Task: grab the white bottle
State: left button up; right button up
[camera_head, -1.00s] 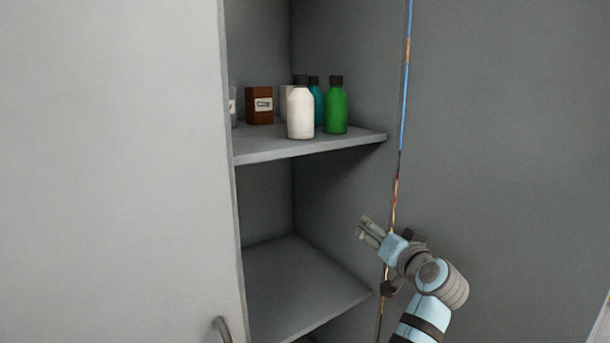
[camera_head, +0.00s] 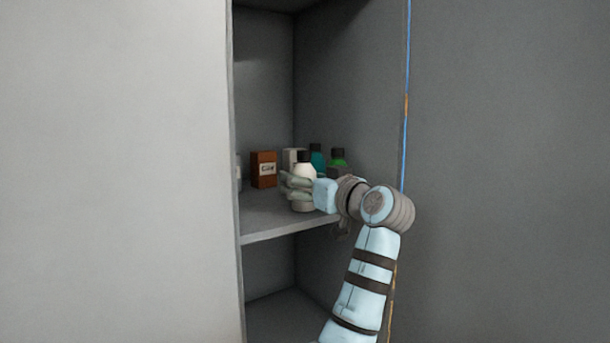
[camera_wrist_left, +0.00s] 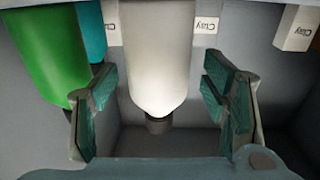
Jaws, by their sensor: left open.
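The white bottle (camera_head: 305,171) with a dark cap stands upright at the front of the cabinet shelf. My left gripper (camera_head: 285,185) is at it in the head view, its fingers hiding the bottle's middle. The left wrist view is upside down, with the cap low in the picture. There the white bottle (camera_wrist_left: 158,55) stands between the two spread fingers of my open left gripper (camera_wrist_left: 160,77). A gap shows on both sides of the bottle. My right gripper is not in view.
A green bottle (camera_head: 338,158) and a teal bottle (camera_head: 317,160) stand close, right of and behind the white one. A brown box (camera_head: 263,170) and a pale box (camera_head: 289,158) stand left and behind. Cabinet walls bound the shelf (camera_head: 262,225).

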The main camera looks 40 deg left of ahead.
pick_arm(q)
jog(key=shift+w+a+f, duration=0.2)
jog(key=shift+w+a, duration=0.1)
jog(key=shift+a, duration=0.3)
jog(key=c, duration=1.4)
